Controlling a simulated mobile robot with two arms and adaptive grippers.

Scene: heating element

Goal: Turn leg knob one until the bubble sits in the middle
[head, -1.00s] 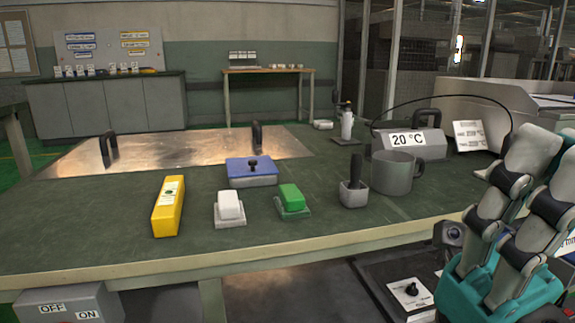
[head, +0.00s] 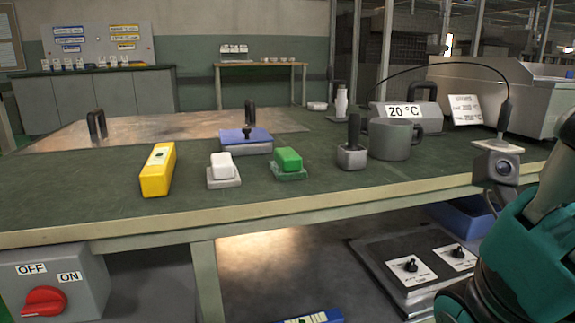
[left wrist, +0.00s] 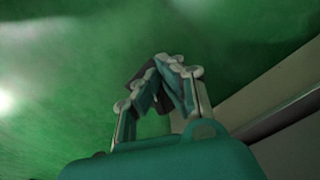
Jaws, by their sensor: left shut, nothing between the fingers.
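The yellow level (head: 158,170) lies on the green bench top at left, with a small pale window on its upper face. The bubble is too small to make out. Two black knobs on white label plates, a nearer one (head: 410,265) and a farther one (head: 458,252), sit on a dark panel under the bench. Their labels are unreadable, so I cannot tell which is leg knob one. My left gripper (left wrist: 165,68) is shut and empty over a blurred green surface. My right gripper's teal body (head: 530,245) is at the right edge; its fingertips are out of frame.
White (head: 223,167) and green (head: 288,160) blocks, a blue-topped box (head: 245,140) and a grey mug (head: 392,140) stand on the bench. Below are a red switch (head: 43,301) on a grey box, and a blue bin (head: 462,217). The bench's front edge (head: 250,213) overhangs the panel.

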